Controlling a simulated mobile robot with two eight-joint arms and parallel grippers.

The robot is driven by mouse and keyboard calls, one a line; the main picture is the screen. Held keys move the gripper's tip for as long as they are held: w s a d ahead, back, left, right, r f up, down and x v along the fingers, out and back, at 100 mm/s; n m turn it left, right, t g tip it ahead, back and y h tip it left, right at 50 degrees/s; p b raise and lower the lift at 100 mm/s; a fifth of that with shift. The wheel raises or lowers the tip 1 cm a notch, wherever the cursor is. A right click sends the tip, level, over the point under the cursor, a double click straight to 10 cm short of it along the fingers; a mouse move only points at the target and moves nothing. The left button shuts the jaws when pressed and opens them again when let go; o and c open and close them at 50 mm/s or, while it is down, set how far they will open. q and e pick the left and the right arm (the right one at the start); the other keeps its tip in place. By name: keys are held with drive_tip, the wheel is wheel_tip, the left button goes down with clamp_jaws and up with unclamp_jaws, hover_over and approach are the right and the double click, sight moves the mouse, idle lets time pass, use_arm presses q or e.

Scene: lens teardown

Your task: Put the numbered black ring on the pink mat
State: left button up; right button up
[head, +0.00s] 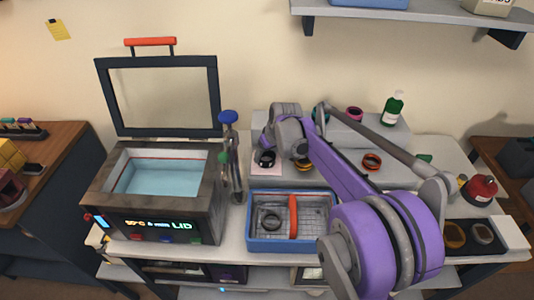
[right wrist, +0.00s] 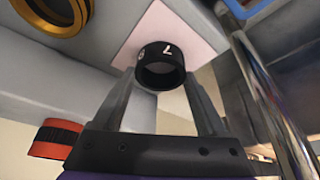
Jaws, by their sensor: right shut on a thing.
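The black ring (right wrist: 161,68) has a white 7 on its side. It sits between the fingertips of my right gripper (right wrist: 163,80), which is shut on it. In the right wrist view the pink mat (right wrist: 138,32) lies right behind the ring. In the head view the black ring (head: 267,157) shows over the pink mat (head: 262,170), with my right gripper (head: 274,150) at it. I cannot tell whether the ring touches the mat. My left gripper is not in view.
A gold-rimmed ring (right wrist: 52,12) and a red and black ring (right wrist: 56,139) are near the gripper. A blue tray (head: 252,245) with a dark ring and an orange bar stands in front. A water bath (head: 110,190) with a raised lid is at left, beside a metal stand (head: 237,175).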

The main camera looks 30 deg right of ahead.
drive_tip(key=shift+f, duration=0.15)
drive_tip(key=o, duration=1.3)
drive_tip(key=shift+c, duration=0.2)
drive_tip(key=shift+r, duration=0.2)
drive_tip(key=v, duration=1.2)
drive_tip(key=s+a+f, duration=0.7)
drive_tip(key=s, duration=0.5)
drive_tip(key=s+a+f, duration=0.7)
drive_tip(key=s+a, duration=0.1)
drive_tip(key=s, duration=0.4)
drive_tip(key=shift+s+f+t+p, duration=0.15)
drive_tip(key=shift+f+t+p, duration=0.05)
drive_tip(key=shift+t+p, duration=0.2)
drive_tip(key=shift+a, duration=0.1)
